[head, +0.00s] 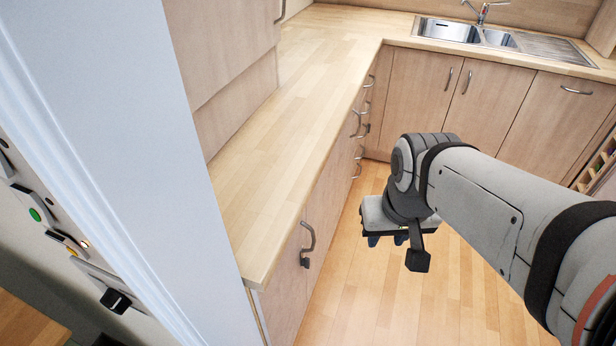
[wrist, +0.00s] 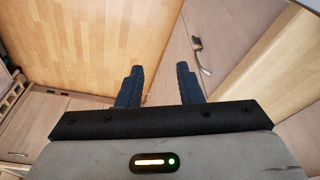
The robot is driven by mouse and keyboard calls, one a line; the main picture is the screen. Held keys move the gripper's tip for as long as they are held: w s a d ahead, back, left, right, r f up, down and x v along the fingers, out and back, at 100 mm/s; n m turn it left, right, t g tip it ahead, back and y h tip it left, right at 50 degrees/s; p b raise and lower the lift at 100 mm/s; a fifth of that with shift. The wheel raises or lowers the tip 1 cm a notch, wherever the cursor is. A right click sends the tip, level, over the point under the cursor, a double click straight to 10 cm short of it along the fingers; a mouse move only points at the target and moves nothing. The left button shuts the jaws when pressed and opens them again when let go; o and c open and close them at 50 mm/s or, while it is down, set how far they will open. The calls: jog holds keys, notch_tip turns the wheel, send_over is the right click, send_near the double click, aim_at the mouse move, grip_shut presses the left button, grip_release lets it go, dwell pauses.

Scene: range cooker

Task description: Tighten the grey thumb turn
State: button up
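I cannot make out a clearly grey thumb turn in either view. A small dark fitting (head: 305,261) sits below the handle of the nearest cabinet front; it is too small to tell its kind. A black knob (head: 115,300) on a grey plate is on the wall at the lower left. My gripper (head: 387,240) hangs over the wooden floor, to the right of the cabinet fronts and apart from them. In the wrist view my gripper (wrist: 159,85) has its two dark fingers apart, with nothing between them.
A wooden worktop (head: 290,130) runs along the left to a sink (head: 450,30) at the back. A white door frame (head: 130,130) stands between the worktop and the wall switches (head: 35,212). The floor (head: 350,290) is clear. A cabinet handle (wrist: 196,43) shows in the wrist view.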

jog(key=shift+s, duration=0.1)
jog(key=a+f+m+g+y+b, duration=0.2)
jog(key=f+b, duration=0.3)
jog(key=f, duration=0.2)
jog(key=a+f+m+g+y+b, duration=0.25)
jog(key=f+b, duration=0.25)
jog(key=f, duration=0.3)
jog(key=m+t+y+b, duration=0.9)
jog(key=m+y+b, duration=0.3)
jog(key=m+b, duration=0.8)
send_near(306, 263)
jog(key=w+a+n+b, duration=0.2)
jog(key=w+a, duration=0.2)
jog(key=a, duration=0.3)
jog(key=shift+s+d+f, duration=0.15)
jog(key=shift+s+f, duration=0.05)
jog(key=shift+f, duration=0.15)
